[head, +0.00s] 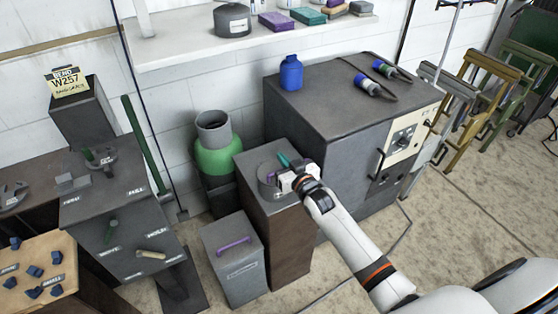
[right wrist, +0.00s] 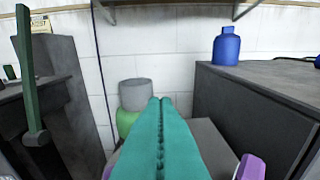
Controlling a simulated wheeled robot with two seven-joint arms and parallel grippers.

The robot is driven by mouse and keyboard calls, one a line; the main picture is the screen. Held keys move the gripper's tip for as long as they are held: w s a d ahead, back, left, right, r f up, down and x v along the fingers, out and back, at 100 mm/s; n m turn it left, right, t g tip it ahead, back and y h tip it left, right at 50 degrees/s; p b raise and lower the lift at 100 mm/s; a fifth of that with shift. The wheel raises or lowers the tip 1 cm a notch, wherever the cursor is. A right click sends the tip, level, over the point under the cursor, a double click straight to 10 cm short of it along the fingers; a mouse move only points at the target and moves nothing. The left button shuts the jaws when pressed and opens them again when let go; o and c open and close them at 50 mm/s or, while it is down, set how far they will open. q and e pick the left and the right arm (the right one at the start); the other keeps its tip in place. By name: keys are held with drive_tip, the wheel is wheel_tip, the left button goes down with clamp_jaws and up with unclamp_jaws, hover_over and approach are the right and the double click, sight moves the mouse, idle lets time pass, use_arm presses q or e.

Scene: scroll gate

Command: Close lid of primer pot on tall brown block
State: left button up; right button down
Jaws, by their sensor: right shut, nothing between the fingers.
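The tall brown block (head: 290,245) stands in the middle of the head view, with a grey top. A round grey pot (head: 267,187) sits on it, partly covered by my right gripper. I cannot tell how its lid stands. My right gripper (head: 284,160) is over the block top by the pot; its teal fingers also show in the right wrist view (right wrist: 160,135), pressed together and empty. Contact with the pot cannot be made out. A purple piece (right wrist: 250,168) shows low at the right in the wrist view. My left gripper is out of view.
A dark cabinet (head: 330,85) stands close behind and right, with a blue bottle (head: 291,73) on it. A green cylinder with a grey top (head: 213,130) stands to the left. A grey bin with a purple handle (head: 234,262) is in front left.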

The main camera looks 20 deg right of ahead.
use_arm(q)
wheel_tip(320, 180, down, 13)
drive_tip(key=b, duration=1.1)
use_arm(e)
drive_tip(key=s+f+t+b, duration=0.1)
drive_tip(key=f+t+b, duration=0.1)
drive_tip(key=b, duration=0.1)
drive_tip(key=s+f+t+b, duration=0.1)
drive_tip(key=f+t+b, duration=0.2)
drive_tip(key=s+f+t+b, duration=0.1)
drive_tip(key=f+t+b, duration=0.1)
drive_tip(key=t+b, duration=0.1)
drive_tip(key=shift+s+d+f, duration=0.1)
drive_tip(key=shift+d+f, duration=0.05)
drive_tip(key=shift+f, duration=0.15)
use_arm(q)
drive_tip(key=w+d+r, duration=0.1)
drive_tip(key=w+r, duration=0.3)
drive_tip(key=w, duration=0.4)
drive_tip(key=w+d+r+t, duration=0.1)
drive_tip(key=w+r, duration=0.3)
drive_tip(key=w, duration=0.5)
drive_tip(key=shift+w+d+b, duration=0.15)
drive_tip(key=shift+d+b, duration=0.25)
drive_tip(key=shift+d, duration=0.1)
use_arm(e)
drive_tip(key=shift+f+y, duration=0.3)
drive_tip(key=shift+f, duration=0.15)
